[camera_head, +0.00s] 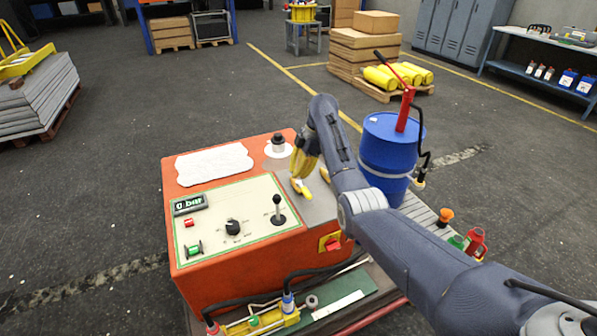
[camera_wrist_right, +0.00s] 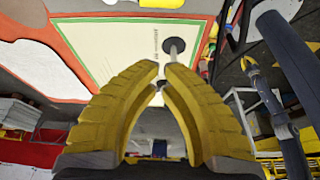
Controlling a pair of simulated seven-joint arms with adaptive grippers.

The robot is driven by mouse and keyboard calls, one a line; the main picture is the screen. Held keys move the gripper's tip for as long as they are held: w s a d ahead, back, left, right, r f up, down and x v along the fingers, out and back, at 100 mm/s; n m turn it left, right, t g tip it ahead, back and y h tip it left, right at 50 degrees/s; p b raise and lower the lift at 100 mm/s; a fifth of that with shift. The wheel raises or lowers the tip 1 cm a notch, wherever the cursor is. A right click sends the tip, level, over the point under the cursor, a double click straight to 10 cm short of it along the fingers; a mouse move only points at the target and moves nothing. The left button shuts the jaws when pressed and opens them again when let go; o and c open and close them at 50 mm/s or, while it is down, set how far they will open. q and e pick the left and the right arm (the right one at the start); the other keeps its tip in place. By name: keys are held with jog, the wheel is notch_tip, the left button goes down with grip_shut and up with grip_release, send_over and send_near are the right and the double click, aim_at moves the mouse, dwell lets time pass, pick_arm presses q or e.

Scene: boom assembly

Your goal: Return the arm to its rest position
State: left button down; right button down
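My right gripper (camera_head: 300,170), with ridged yellow fingers, hangs over the far right part of the orange control box (camera_head: 235,276). In the right wrist view (camera_wrist_right: 161,78) its two fingers stand apart at the base. They curve in to a narrow gap at the tips, with nothing held between them. My right arm reaches in from the lower right and covers part of the box's right side. The black lever (camera_head: 278,208) stands on the panel, to the near left of the gripper.
A blue drum (camera_head: 388,150) with a red pump (camera_head: 405,108) stands close behind my arm. A black knob (camera_head: 233,228) and a display reading 0 bar (camera_head: 188,205) are on the panel.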

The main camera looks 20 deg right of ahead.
jog(key=shift+d+r, duration=0.1)
jog(key=shift+r, duration=0.15)
dwell(0.3)
